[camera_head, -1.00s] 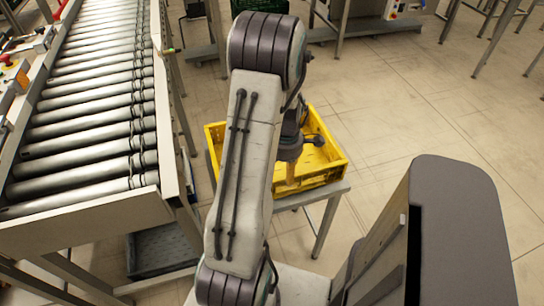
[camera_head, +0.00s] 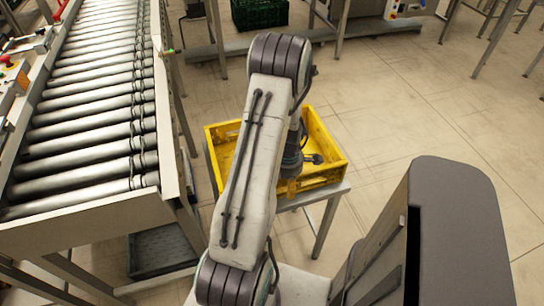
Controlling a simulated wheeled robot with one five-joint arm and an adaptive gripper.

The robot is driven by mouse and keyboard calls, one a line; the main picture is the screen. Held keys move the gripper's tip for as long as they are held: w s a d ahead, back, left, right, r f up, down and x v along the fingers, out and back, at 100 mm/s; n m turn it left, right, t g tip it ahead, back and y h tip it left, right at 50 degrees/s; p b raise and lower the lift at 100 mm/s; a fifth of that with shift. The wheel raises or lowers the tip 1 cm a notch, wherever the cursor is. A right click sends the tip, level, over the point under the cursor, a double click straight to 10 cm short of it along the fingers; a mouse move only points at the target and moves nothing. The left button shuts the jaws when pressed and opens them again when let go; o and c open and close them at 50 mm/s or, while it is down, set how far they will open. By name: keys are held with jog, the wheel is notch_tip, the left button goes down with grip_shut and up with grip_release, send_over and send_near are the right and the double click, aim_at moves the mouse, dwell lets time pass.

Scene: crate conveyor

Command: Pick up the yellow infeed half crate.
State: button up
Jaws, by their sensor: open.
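The yellow half crate (camera_head: 328,139) stands upright on a small grey table to the right of the roller conveyor. My arm crosses in front of it and hides its middle. My gripper (camera_head: 290,186) points down at the crate's near wall and is only partly visible below the dark wrist. It is open. Whether its fingers straddle the wall or touch it cannot be made out.
The roller conveyor (camera_head: 90,105) runs along the left, with its end frame close to the crate. The small table (camera_head: 328,200) bears the crate. A dark green crate (camera_head: 259,13) sits at the back.

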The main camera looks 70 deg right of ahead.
grip_shut()
dwell(0.5)
jog(key=shift+r, duration=0.1)
